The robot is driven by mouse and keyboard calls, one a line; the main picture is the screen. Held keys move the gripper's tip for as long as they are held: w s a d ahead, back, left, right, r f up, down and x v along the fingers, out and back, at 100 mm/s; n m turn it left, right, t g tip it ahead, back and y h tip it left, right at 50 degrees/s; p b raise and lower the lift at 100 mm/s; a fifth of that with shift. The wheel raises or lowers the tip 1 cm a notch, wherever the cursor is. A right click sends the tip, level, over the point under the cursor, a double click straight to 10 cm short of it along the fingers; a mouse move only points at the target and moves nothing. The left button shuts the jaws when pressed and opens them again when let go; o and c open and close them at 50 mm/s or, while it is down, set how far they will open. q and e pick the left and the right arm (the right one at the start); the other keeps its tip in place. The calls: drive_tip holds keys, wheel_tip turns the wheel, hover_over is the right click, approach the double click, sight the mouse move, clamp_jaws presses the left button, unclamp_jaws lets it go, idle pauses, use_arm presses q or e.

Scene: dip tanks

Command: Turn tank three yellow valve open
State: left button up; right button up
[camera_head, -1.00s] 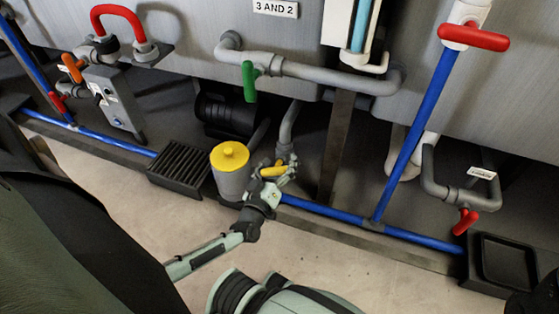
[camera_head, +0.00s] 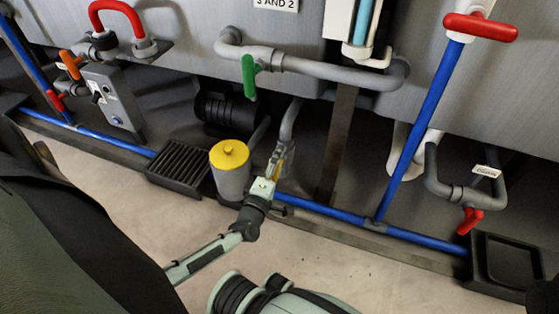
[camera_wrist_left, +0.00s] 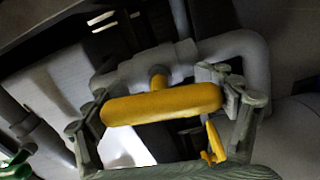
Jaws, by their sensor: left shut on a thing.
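The yellow valve handle (camera_wrist_left: 162,103) is a rounded bar on a short stem, joined to a grey pipe (camera_wrist_left: 165,62), in the left wrist view. My left gripper (camera_wrist_left: 165,112) is shut on it, with a finger at each end of the bar. In the head view the gripper (camera_head: 278,160) is low at the pipe, beside the yellow-lidded grey canister (camera_head: 231,172). Only a thin strip of the yellow handle (camera_head: 281,170) shows there, mostly hidden by the fingers. A small yellow piece (camera_wrist_left: 213,142) by the right finger is unclear. My right gripper is not in view.
A green valve handle (camera_head: 249,76) sits above on a grey pipe. Red handles (camera_head: 480,26) and a blue pipe (camera_head: 425,125) are at the right. A black grate (camera_head: 180,166) lies left of the canister. The floor (camera_head: 330,255) in front is clear.

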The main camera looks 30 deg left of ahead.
use_arm(q)
drive_tip(key=shift+n, duration=0.7)
drive_tip(key=o, duration=1.1)
drive_tip(key=shift+s, duration=0.25)
drive_tip(key=v, duration=0.7)
drive_tip(key=shift+s, duration=0.1)
